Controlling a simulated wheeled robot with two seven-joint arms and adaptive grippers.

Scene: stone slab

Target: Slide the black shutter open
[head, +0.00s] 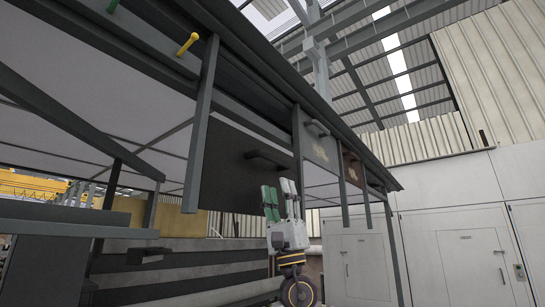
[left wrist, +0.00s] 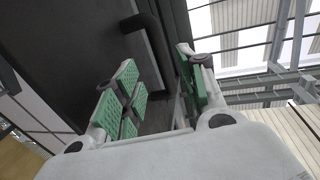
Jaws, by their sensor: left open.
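The black shutter (head: 228,165) is a dark flat panel hanging in the frame under the roof edge, with a dark bar handle (head: 268,157) on its face. My left gripper (head: 279,190) points upward just below the handle, near the panel's right lower part. It is open and empty, with green finger pads. In the left wrist view, the shutter (left wrist: 65,50) fills the left side and the handle (left wrist: 147,38) lies ahead of the gap between the fingertips (left wrist: 156,60). Contact with the handle cannot be told. My right gripper is not in view.
A grey panel with a handle (head: 318,150) and a brown panel (head: 352,170) hang farther right. Grey posts (head: 201,125) stand in front of the shutter row. A yellow peg (head: 187,43) sticks out above. White cabinets (head: 450,255) stand at the right.

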